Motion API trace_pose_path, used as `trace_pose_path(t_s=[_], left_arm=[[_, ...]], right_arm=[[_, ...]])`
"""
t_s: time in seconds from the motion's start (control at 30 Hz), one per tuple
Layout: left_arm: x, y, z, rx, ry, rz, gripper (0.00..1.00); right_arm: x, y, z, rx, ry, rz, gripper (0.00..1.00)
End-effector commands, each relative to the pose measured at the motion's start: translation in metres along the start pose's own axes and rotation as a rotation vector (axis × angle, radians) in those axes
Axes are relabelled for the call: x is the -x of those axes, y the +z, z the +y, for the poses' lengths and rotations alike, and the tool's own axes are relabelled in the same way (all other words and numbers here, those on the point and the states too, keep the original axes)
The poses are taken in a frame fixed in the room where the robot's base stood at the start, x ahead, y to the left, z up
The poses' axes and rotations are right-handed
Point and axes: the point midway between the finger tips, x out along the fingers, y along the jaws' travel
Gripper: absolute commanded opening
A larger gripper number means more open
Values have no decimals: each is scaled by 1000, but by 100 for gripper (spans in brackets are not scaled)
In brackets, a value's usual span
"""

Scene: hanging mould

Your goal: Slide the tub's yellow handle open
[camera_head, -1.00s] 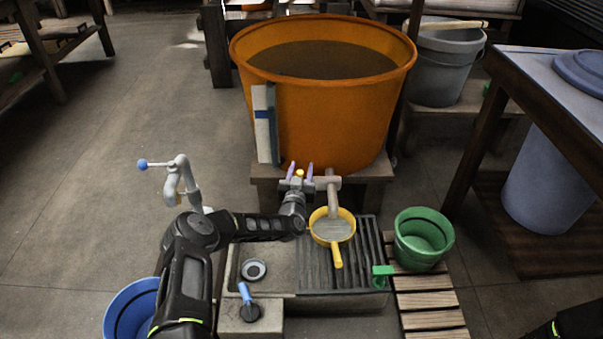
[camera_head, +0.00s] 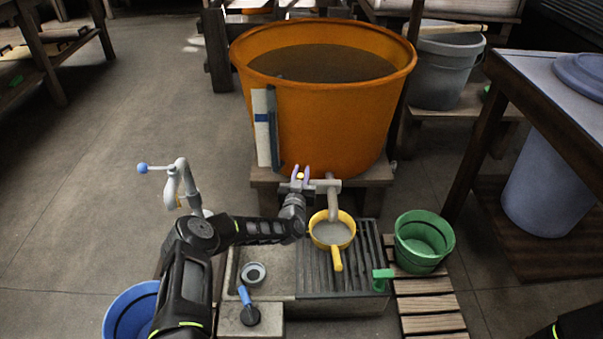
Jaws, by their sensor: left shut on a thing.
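The orange tub (camera_head: 322,120) stands on a low wooden stand and holds dark liquid. A grey spout (camera_head: 332,195) comes out at the tub's lower front, above a yellow strainer (camera_head: 332,233). The small yellow handle (camera_head: 300,176) shows as a yellow spot beside the spout pipe. Much of the handle is hidden by the gripper. My right gripper is out of the picture; only a dark arm part shows at the bottom right.
Below is a grey sink (camera_head: 255,255) with a ribbed drainboard (camera_head: 312,265). A green bucket (camera_head: 424,243) stands on wooden slats to the right. A grey tap with a blue knob (camera_head: 142,168) and a blue bucket (camera_head: 130,312) are at the left.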

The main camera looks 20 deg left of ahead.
Motion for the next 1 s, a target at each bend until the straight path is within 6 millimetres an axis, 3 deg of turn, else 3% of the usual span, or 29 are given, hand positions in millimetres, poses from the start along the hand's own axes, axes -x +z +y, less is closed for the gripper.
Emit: trace_pose_path(t_s=[1.0], left_arm=[[1,0,-6,1,-1,1,0]], right_arm=[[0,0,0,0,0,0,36]])
